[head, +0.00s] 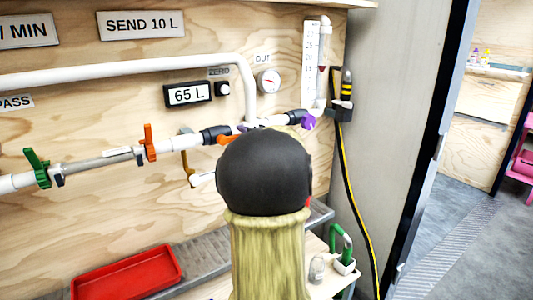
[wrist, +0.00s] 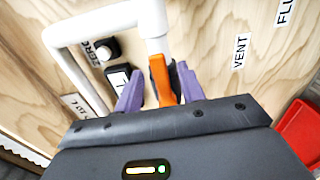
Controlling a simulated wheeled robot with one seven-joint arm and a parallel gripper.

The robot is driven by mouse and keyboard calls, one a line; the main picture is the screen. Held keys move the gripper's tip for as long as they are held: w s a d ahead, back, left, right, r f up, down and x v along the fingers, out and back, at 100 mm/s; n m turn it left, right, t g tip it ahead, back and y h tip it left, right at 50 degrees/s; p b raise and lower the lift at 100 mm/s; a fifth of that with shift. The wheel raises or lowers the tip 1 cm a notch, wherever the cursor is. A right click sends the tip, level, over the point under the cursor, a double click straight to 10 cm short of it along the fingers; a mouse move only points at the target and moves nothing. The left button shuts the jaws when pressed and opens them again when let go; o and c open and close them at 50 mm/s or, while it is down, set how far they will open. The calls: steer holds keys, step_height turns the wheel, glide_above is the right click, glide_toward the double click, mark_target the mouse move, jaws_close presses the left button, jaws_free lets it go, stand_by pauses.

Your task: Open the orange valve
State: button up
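An orange valve handle (head: 228,139) shows at the left edge of my dark, round arm link in the head view, on the white pipe run. In the wrist view, an orange handle (wrist: 161,82) stands between the two purple fingers of my gripper (wrist: 159,78). The fingers are apart, one on each side of it. The handle is close to the right finger, with a gap on the left; I cannot tell whether it touches. My arm hides most of the gripper in the head view. Another orange handle (head: 148,142) sits farther left on the pipe.
A 65 L display (head: 189,94) and gauge (head: 268,82) are above. A red tray (head: 126,272) lies below. The floor (head: 440,240) at right is open.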

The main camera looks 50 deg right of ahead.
steer(key=v, duration=1.5)
steer(key=shift+a, duration=0.15)
